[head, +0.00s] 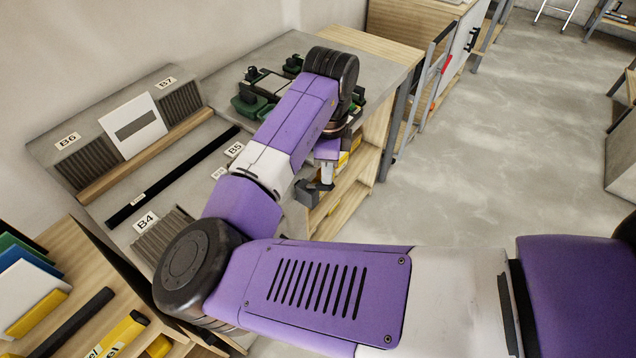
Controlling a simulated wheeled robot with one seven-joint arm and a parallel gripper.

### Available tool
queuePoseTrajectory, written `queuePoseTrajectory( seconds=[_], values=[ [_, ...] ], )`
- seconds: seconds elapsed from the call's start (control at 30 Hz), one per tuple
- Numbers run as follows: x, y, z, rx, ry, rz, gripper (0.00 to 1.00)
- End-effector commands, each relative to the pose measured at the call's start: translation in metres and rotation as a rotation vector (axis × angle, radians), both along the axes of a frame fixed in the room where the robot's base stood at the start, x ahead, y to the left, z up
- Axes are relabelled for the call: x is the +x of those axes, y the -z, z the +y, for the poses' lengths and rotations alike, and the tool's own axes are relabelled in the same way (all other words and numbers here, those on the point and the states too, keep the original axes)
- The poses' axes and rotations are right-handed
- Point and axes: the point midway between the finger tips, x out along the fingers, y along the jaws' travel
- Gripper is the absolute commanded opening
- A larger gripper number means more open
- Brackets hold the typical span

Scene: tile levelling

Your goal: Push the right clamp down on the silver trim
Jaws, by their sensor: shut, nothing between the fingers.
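Dark green clamp-like fixtures with black knobs stand on the grey worktop at the back. One is at the left (248,105) and another is behind it (293,66). A flat pale piece (268,82) lies between them. A bit of dark green (357,108) shows to the right of my arm, which covers most of that side. I cannot make out the silver trim or tell which fixture is the right clamp. My gripper (316,192) is shut and empty, hanging by the near edge of the worktop, apart from the fixtures.
The grey worktop (372,75) has bare room at its right. Wooden shelves (345,195) stand below it. At the left are a panel labelled B6 and B7 (105,130), a long black strip (175,175) and a label B4 (146,222). Open floor (480,140) lies right.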

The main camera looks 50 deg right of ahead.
Motion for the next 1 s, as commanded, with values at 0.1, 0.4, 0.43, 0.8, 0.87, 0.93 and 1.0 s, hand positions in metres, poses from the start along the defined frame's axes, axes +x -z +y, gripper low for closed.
queuePoseTrajectory(
  seconds=[0.1,0.4,0.43,0.8,0.87,0.93,1.0],
  values=[
    [-0.001,0.006,0.0,0.0,0.0,0.0,0.0],
    [-0.001,0.017,0.0,0.001,-0.001,-0.001,0.0],
    [-0.001,0.018,0.0,0.001,-0.001,-0.001,0.0],
    [-0.003,0.031,0.0,0.0,-0.001,0.0,0.0],
    [-0.003,0.033,0.0,0.0,-0.001,0.0,0.0],
    [-0.003,0.036,0.0,0.0,-0.001,0.0,0.0],
    [-0.003,0.038,0.0,0.0,-0.001,0.0,0.0]
  ],
)
